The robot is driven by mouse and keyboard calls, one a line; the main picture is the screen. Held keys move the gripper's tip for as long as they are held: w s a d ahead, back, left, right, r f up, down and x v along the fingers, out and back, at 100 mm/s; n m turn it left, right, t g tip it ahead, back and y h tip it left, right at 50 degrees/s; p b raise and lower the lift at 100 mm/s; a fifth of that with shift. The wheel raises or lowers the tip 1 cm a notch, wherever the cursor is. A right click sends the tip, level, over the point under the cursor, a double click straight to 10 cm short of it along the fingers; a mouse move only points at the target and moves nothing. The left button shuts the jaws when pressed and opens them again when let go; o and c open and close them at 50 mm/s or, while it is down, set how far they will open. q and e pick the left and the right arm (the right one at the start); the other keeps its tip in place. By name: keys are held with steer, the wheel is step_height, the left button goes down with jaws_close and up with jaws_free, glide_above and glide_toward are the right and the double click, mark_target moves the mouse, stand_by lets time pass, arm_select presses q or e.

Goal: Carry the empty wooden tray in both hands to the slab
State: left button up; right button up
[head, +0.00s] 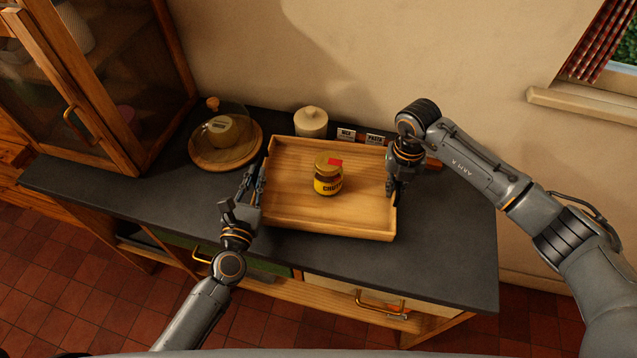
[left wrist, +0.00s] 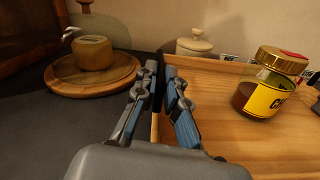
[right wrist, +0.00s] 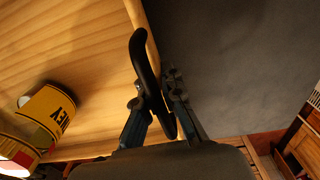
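The wooden tray (head: 300,222) is on or just above the dark slab-like counter top (head: 445,262); I cannot tell whether they touch. It is not empty: a jar with a yellow label and gold lid (head: 328,183) stands in it and also shows in the left wrist view (left wrist: 263,92).
A round wooden board (head: 210,160) with a glass dome over a cheese-like block stands left of the tray. A lidded cream pot (head: 311,122) and small label cards (head: 346,134) stand behind it. A glazed cabinet (head: 110,80) rises at the left. The counter's front right is clear.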

arm_select(q)
steer(key=o, duration=0.3)
steer(key=shift+d, duration=0.15)
arm_select(e)
steer(key=o, duration=0.3)
steer(key=shift+a+r, duration=0.1)
arm_select(q)
steer(key=shift+o, duration=0.7)
steer(key=shift+s+r, duration=0.1)
steer(key=shift+s, duration=0.05)
arm_select(e)
steer(key=shift+o, duration=0.7)
steer(key=shift+s, duration=0.1)
arm_select(q)
steer(key=shift+s, duration=0.25)
steer(key=s, duration=0.3)
steer(key=s+a, duration=0.1)
steer(key=s, duration=0.7)
steer(key=shift+a, duration=0.35)
steer(key=shift+s, duration=0.2)
arm_select(e)
steer(key=shift+r, duration=0.15)
step_height(320, 180, up, 12)
steer(key=shift+f, duration=0.15)
